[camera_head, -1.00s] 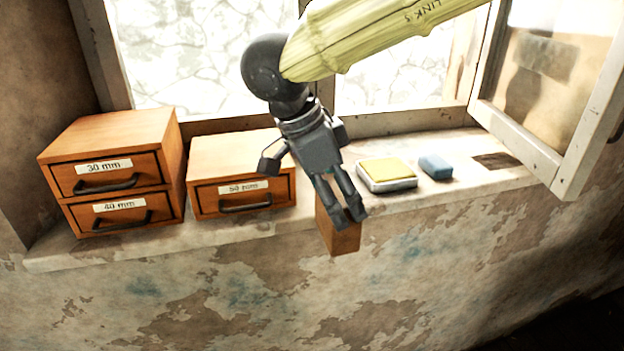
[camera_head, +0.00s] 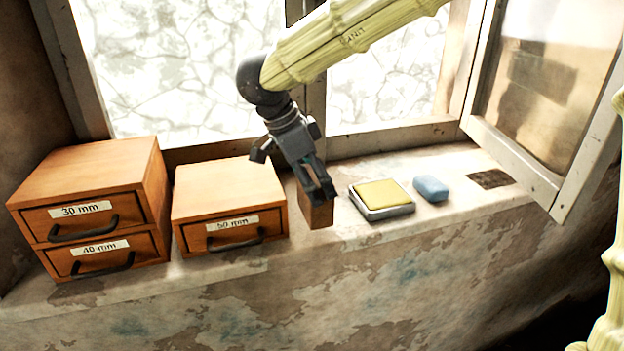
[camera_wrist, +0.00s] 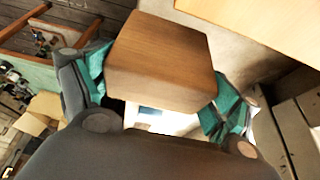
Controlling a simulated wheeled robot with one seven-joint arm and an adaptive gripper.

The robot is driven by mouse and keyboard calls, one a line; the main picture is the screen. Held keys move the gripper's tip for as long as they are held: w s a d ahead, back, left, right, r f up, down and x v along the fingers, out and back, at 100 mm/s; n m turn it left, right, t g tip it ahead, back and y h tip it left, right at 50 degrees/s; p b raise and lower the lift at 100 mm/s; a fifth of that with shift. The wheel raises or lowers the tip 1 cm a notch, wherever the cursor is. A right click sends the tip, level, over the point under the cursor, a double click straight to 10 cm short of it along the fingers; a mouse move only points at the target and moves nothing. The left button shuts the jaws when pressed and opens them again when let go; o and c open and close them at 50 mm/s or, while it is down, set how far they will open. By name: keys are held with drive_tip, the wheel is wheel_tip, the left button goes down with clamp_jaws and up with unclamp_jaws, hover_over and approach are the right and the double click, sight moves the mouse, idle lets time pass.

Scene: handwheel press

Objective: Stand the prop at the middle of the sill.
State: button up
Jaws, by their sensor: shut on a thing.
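The prop, a brown wooden block (camera_head: 318,214), is held between the fingers of my gripper (camera_head: 319,193). In the head view it shows upright, near the front edge of the sill (camera_head: 345,236), between the 50 mm drawer box and the yellow-topped tray. I cannot tell whether its base touches the sill. In the wrist view the block (camera_wrist: 165,60) sits between the green finger pads of my gripper (camera_wrist: 155,92), one on each side. The fingers hide part of the block in the head view.
A two-drawer box (camera_head: 90,205) and a 50 mm drawer box (camera_head: 228,205) stand left on the sill. A yellow-topped tray (camera_head: 382,197) and a blue block (camera_head: 431,189) lie to the right. An open window sash (camera_head: 520,170) hangs over the right end beside a dark patch (camera_head: 491,179).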

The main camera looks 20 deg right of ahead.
drive_tip(key=w, duration=0.2)
drive_tip(key=w+p, duration=0.1)
drive_tip(key=w, duration=0.1)
drive_tip(key=shift+w+d+f, duration=0.1)
drive_tip(key=shift+d, duration=0.3)
wheel_tip(320, 180, down, 4)
drive_tip(key=shift+a+r+p, duration=0.1)
drive_tip(key=shift+r+p, duration=0.05)
drive_tip(key=shift+p, duration=0.55)
drive_tip(key=o, duration=1.1)
drive_tip(key=b+v, duration=0.2)
drive_tip(key=v, duration=1)
drive_tip(key=shift+b, duration=0.3)
